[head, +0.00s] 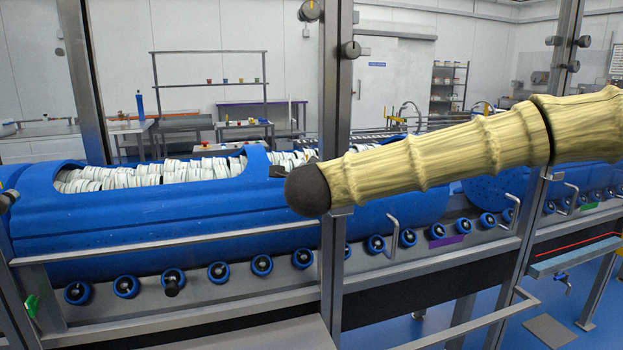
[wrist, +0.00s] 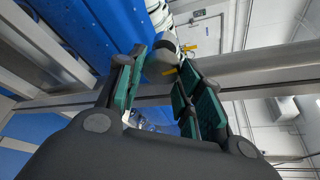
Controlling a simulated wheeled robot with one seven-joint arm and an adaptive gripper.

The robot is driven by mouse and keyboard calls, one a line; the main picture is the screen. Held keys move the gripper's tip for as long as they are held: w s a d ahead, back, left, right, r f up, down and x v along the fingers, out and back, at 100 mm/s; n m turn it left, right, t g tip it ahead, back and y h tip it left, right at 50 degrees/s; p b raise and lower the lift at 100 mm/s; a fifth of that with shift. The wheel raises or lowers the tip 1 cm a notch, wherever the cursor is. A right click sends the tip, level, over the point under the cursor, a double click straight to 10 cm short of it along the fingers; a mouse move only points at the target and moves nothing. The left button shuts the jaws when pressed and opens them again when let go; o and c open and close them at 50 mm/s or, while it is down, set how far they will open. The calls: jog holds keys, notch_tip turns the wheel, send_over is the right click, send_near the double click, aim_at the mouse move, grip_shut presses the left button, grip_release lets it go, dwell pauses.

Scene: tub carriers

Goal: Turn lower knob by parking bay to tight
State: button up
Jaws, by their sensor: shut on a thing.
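In the wrist view my gripper (wrist: 163,62) has its two green-padded fingers on either side of a grey round knob (wrist: 162,66) by a metal post (wrist: 255,72). It is shut on this knob, and the fingers hide part of it. Small yellow marks show beside the knob. I cannot read its turn position. In the head view my sleeved arm crosses from the right to the middle post (head: 336,90), and its dark rounded end hides the gripper and the held knob. Other knobs show higher up at that post, an upper one (head: 309,10) and one below it (head: 351,49).
A blue tub (head: 160,228) full of white discs lies behind the posts, above a row of blue rollers (head: 218,272). Metal rails (head: 170,243) and bent handles (head: 391,236) stick out at the front. Another post (head: 535,200) stands at the right.

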jog(key=shift+d+m+g, duration=0.1)
jog(key=shift+m+g, duration=0.2)
jog(key=shift+m, duration=0.3)
jog(key=shift+y, duration=0.4)
jog(key=o, duration=1)
jog(key=shift+o, duration=0.2)
jog(key=v, duration=1.2)
